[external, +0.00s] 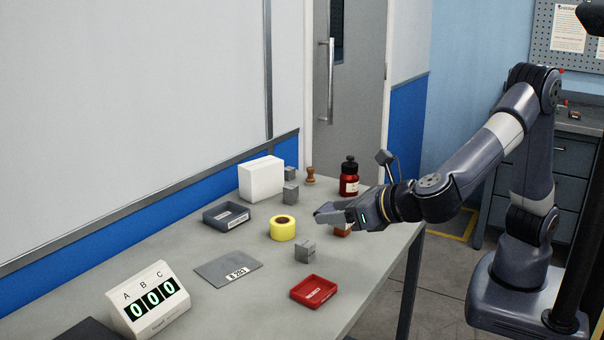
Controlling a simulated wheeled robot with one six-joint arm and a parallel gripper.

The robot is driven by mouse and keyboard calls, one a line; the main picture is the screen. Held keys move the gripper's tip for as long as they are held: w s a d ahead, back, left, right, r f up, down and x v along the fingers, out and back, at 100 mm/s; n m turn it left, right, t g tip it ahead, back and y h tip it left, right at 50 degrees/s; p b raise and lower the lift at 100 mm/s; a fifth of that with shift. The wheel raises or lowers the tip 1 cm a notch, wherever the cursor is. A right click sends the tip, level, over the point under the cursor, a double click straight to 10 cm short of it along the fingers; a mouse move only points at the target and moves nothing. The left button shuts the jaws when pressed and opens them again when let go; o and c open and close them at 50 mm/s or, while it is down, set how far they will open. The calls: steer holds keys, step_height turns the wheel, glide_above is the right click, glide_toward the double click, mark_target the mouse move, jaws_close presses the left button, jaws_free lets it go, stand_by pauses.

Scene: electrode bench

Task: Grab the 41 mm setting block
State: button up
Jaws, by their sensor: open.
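Several small grey blocks stand on the bench. One grey block (304,252) is near the middle front, below and left of my gripper. Two more, a grey block (290,194) and a smaller-looking grey block (291,173), stand at the back beside the white box. No size marking is readable, so I cannot tell which is the 41 mm setting block. My gripper (326,213) is open, held above the bench and pointing left, apart from these blocks. A reddish-brown object (343,231) shows under it, partly hidden by the gripper.
A yellow tape roll (283,228) lies left of my gripper. A red tray (314,291), grey tray (227,216), grey plate (220,268), white box (262,180), red bottle (349,178), brown stamp (310,175) and counter display (148,300) also occupy the bench (262,305). Its front is mostly clear.

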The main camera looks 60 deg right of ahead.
glide_toward(299, 246)
steer(key=shift+w+d+r, duration=0.15)
steer(key=shift+w+d, duration=0.15)
steer(key=shift+d, duration=0.05)
steer(key=shift+w+f, duration=0.1)
steer(key=shift+f, duration=0.2)
steer(key=x, duration=0.5)
steer(key=shift+w+d+f, duration=0.1)
steer(key=shift+f, duration=0.1)
steer(key=x, duration=0.4)
steer(key=shift+w+d+f, duration=0.15)
steer(key=shift+d+f, duration=0.2)
steer(key=shift+d, duration=0.05)
steer(key=shift+w+f, duration=0.15)
steer(key=shift+w, duration=0.15)
steer(key=shift+c, duration=0.5)
jaws_close()
